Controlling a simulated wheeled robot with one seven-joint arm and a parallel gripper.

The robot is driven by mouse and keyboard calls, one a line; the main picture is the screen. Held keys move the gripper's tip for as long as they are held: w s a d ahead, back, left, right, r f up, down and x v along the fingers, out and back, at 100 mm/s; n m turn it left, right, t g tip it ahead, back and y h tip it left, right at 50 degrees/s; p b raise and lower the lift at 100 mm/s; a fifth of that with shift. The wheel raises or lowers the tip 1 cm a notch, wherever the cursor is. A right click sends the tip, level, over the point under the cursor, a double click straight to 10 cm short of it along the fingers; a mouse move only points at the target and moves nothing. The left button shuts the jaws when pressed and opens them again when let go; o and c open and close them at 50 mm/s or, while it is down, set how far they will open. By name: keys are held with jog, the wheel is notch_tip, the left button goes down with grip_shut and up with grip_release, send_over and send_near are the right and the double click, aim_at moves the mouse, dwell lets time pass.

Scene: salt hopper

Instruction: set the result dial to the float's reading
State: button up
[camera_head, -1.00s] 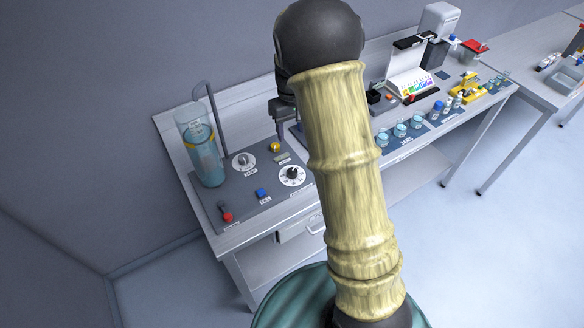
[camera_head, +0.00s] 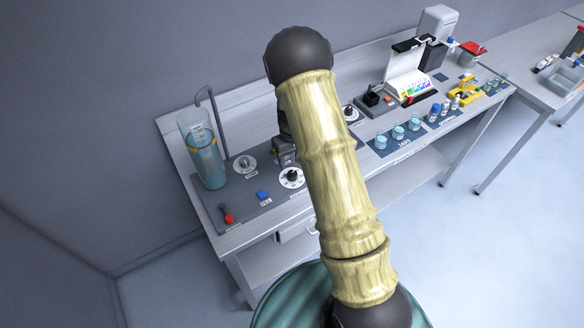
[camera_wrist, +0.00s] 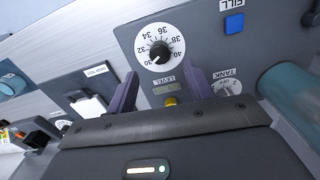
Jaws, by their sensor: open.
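The white dial with a black knob (camera_wrist: 160,50), numbered from 30 to 40, lies beyond my fingertips in the wrist view. Its knob seems to point near 30. It also shows in the head view (camera_head: 291,177). My gripper (camera_wrist: 162,86) is open and empty, its two fingers apart, the dial showing beyond the gap. In the head view my gripper (camera_head: 284,156) is low over the panel just behind the dial, partly hidden by my arm. The clear cylinder (camera_head: 208,165) holds blue liquid and a pale float (camera_head: 197,132) with a yellow band around it; its reading is too small to tell.
A tank knob (camera_head: 245,163), a blue fill button (camera_head: 262,195) and a red-tipped lever (camera_head: 229,217) are on the same panel. Jars (camera_head: 398,132) stand to the right.

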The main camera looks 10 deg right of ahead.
aim_at(292, 173)
jog(key=shift+f+p, duration=0.75)
jog(key=shift+f, duration=2.3)
jog(key=c, duration=1)
